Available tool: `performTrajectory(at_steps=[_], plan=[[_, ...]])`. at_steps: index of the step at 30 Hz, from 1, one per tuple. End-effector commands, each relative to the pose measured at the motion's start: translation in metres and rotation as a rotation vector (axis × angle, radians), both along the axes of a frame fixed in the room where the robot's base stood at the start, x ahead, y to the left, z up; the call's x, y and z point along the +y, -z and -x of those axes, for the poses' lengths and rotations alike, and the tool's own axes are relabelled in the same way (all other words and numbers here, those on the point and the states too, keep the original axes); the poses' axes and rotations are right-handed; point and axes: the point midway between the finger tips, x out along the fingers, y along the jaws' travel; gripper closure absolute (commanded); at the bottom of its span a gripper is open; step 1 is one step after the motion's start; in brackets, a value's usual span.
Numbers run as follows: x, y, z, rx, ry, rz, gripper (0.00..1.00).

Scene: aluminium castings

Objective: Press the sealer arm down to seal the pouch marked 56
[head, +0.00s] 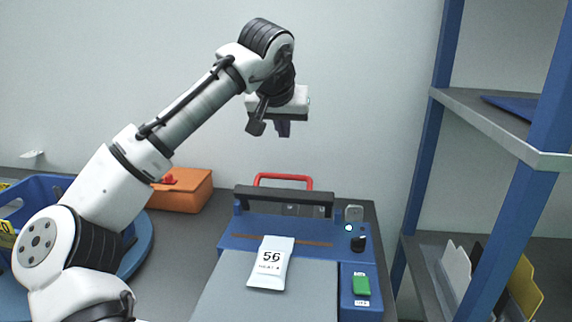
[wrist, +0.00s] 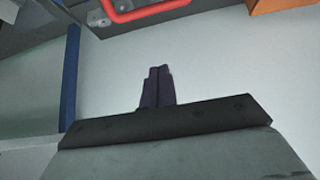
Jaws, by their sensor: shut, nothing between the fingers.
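The sealer (head: 232,243) is a blue machine with a grey front plate. Its dark sealer arm (head: 285,200), with a red handle (head: 283,176), is raised, and the brown sealing strip (head: 275,239) shows uncovered. The white pouch marked 56 (head: 270,262) lies on the front plate, its top end across the strip. My gripper (head: 283,133) is shut and empty, pointing down, above the sealer arm and apart from it. In the wrist view the shut fingers (wrist: 157,72) show, with part of the red handle (wrist: 150,13) at the top edge.
A green button (head: 361,286) and a black knob (head: 358,244) are on the sealer's right side. An orange box (head: 183,191) stands behind left, a blue bin (head: 40,190) farther left. A blue-framed shelf (head: 484,115) rises on the right. The space around my gripper is clear.

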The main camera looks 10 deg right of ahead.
Motion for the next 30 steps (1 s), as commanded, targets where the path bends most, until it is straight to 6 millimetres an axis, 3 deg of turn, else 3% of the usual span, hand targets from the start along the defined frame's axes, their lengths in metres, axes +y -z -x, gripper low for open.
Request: performTrajectory(at_steps=[16, 30], plan=[[0.001, 0.009, -0.004, 0.021, -0.013, -0.017, 1.0], [-0.02, 0.084, -0.054, 0.02, -0.014, -0.018, 1.0]])
